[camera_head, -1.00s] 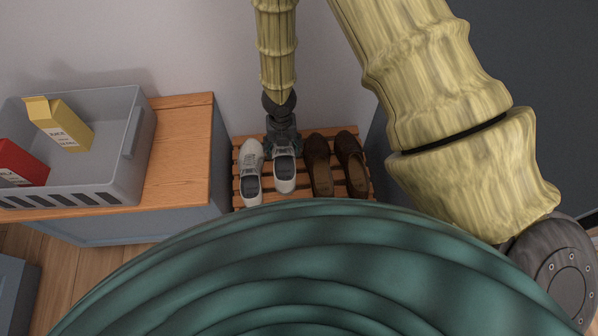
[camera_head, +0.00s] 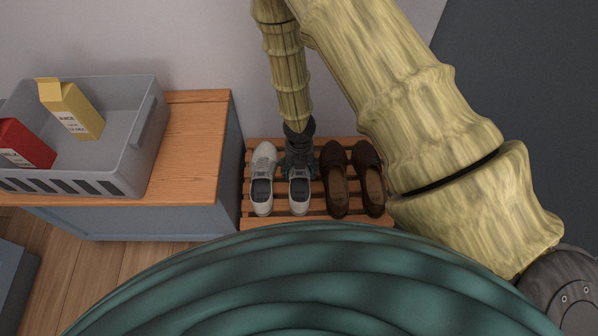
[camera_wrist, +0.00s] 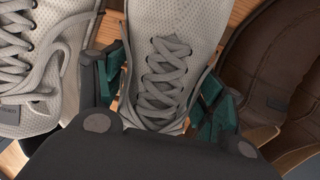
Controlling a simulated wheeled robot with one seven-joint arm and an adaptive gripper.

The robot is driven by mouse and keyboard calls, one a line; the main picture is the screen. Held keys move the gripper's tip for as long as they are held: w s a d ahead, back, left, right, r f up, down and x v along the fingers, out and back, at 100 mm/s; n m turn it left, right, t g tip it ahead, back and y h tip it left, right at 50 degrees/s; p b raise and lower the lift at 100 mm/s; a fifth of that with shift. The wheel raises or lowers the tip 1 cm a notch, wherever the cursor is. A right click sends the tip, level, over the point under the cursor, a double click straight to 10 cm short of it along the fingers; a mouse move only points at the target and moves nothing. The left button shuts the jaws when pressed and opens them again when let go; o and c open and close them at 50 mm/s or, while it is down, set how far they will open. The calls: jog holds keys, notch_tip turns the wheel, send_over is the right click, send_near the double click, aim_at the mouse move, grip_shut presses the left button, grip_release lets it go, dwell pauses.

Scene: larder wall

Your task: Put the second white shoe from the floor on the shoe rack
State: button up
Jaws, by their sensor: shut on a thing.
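One white shoe (camera_head: 263,178) rests on the slatted wooden shoe rack (camera_head: 315,219), at its left; it also shows in the wrist view (camera_wrist: 25,70). A second white shoe (camera_head: 299,194) is at the rack just right of it, toe toward the wall. My gripper (camera_head: 299,171) is over this second shoe, shut on it. In the wrist view, the gripper's green-padded fingers (camera_wrist: 158,95) are on either side of the laced part of the second shoe (camera_wrist: 165,50). I cannot tell whether its sole touches the slats.
A pair of brown shoes (camera_head: 335,180) stands on the rack, close right of the held shoe. A grey crate (camera_head: 125,172) with a yellow carton (camera_head: 75,112) and a red carton (camera_head: 25,145) sits on a wooden-topped cabinet (camera_head: 190,150) at the left.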

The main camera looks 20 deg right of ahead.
jog(key=o, duration=1.4)
jog(key=shift+c, duration=0.2)
jog(key=shift+r, duration=0.15)
notch_tip(320, 180, up, 12)
jog(key=p, duration=0.6)
